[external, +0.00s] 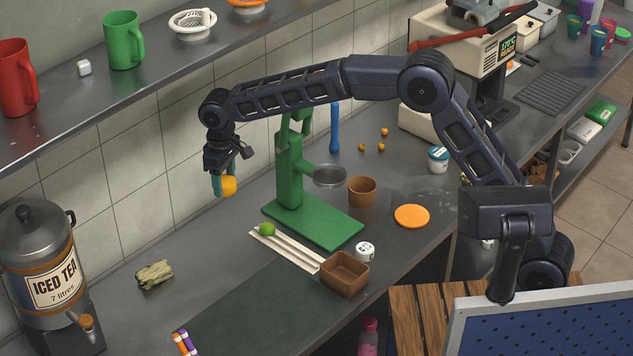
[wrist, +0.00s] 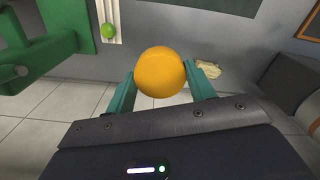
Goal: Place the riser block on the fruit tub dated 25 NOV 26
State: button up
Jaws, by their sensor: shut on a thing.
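My gripper (external: 219,185) is shut on a yellow-orange, rounded piece (external: 229,186) and holds it in the air left of the green press. In the wrist view the piece (wrist: 160,72) sits between the two teal fingers. I cannot tell for sure whether it is the riser block. A small white tub (external: 365,252) with dark print stands on the counter by the brown square bowl. Another white tub (external: 438,159) with a blue label stands farther back at the right. No date is readable on either tub.
The green press (external: 292,170) stands mid-counter, with a lime (external: 267,229) on a pale channel before it. A brown square bowl (external: 344,273), brown cup (external: 362,191) and orange disc (external: 411,216) lie nearby. A crumpled cloth (external: 154,275) and iced tea urn (external: 42,270) are left.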

jog(key=w+d+r+m, duration=0.4)
jog(key=d+r+m, duration=0.5)
jog(key=d+r, duration=0.65)
jog(key=m, duration=0.4)
send_over(439, 151)
notch_tip(439, 151, down, 16)
notch_tip(439, 151, down, 19)
jog(key=shift+s+f, duration=0.1)
jog(key=shift+f, duration=0.1)
jog(key=o, duration=1)
